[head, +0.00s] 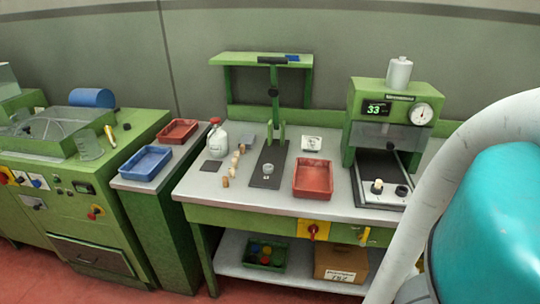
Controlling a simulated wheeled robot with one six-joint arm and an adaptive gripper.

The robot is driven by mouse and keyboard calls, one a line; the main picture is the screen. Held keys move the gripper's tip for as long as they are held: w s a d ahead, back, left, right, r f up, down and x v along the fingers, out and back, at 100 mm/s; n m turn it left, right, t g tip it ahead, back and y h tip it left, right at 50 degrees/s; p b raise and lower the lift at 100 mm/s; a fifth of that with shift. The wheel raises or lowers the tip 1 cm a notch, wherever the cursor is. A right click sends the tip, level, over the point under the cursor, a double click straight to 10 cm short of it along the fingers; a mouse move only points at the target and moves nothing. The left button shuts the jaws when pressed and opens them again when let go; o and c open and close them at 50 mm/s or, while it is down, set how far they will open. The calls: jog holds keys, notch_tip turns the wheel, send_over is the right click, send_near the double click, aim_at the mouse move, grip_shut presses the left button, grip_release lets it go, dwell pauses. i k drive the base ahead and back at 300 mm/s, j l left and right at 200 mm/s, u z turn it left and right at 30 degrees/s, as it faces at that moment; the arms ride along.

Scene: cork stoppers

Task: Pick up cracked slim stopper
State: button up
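Several small tan cork stoppers (235,161) stand or lie in a loose row on the left part of the grey bench top, between a white bottle and a dark mat. The nearest stopper (225,182) is by the front left of the bench. Another pale stopper (377,186) is on the machine plate at the right. They are too small to tell which is slim or whether any is cracked. My gripper is out of view; only my arm shows at the right edge, well apart from the stoppers.
The bench (333,209) also holds a white red-capped bottle (218,140), a dark mat (264,183) under a green stand, a red tray (313,192) and a green gauge machine (355,100). Left are a blue tray (146,176) and another red tray (178,121).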

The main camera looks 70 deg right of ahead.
aim_at(231, 170)
jog(key=z, duration=1.15)
